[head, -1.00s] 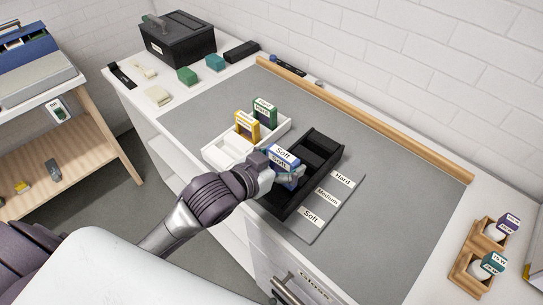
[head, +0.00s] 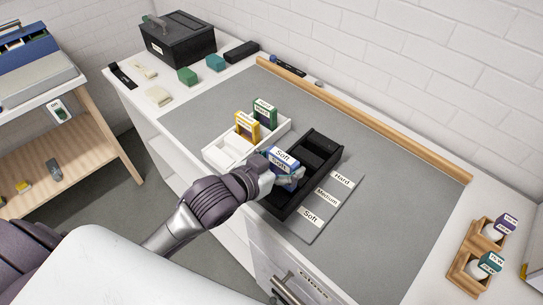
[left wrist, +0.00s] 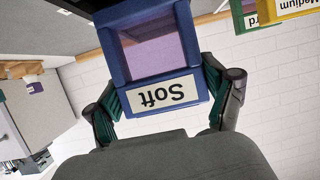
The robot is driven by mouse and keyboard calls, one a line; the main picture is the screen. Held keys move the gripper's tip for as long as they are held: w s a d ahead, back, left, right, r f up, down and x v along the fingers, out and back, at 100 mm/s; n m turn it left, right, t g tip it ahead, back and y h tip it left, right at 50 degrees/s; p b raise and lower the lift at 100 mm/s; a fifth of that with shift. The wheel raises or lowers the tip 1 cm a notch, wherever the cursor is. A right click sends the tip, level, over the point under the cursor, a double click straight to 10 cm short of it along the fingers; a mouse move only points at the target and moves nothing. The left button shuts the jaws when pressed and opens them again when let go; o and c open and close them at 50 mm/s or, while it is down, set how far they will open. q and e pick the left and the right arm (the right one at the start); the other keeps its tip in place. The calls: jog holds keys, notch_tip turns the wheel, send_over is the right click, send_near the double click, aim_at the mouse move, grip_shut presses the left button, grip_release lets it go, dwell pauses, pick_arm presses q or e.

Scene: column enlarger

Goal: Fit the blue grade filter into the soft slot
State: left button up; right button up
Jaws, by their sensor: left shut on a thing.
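The blue grade filter (head: 281,162), labelled "Soft", is in my left gripper (head: 287,174). In the left wrist view the fingers grip the sides of its blue frame (left wrist: 158,76), and its label reads upside down. The filter is over the near left part of a black slotted box (head: 318,154). I cannot tell whether its lower edge is inside the box. A grey label plate (head: 325,207) beside the box reads Hard, Medium and Soft, with Soft nearest me. The gripper hides part of the box's near end. My right gripper is out of view.
A white tray (head: 222,152) left of the box holds a yellow filter (head: 246,126) and a green filter (head: 265,113). A wooden rail (head: 370,120) runs along the back. A wooden holder (head: 468,264) stands at the right. The grey mat (head: 400,205) is clear on the right.

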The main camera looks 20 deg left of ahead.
pick_arm(q)
jog(key=shift+p, duration=0.45)
jog(key=shift+f+b, duration=1.4)
jog(key=shift+f, duration=1.35)
dwell(0.4)
jog(key=o, duration=1.1)
jog(key=shift+c, duration=0.2)
jog(key=shift+s, duration=0.1)
jog(key=p+v, duration=0.4)
jog(key=v, duration=0.3)
jog(key=shift+s+r, duration=0.2)
jog(key=shift+s, duration=0.15)
dwell(0.4)
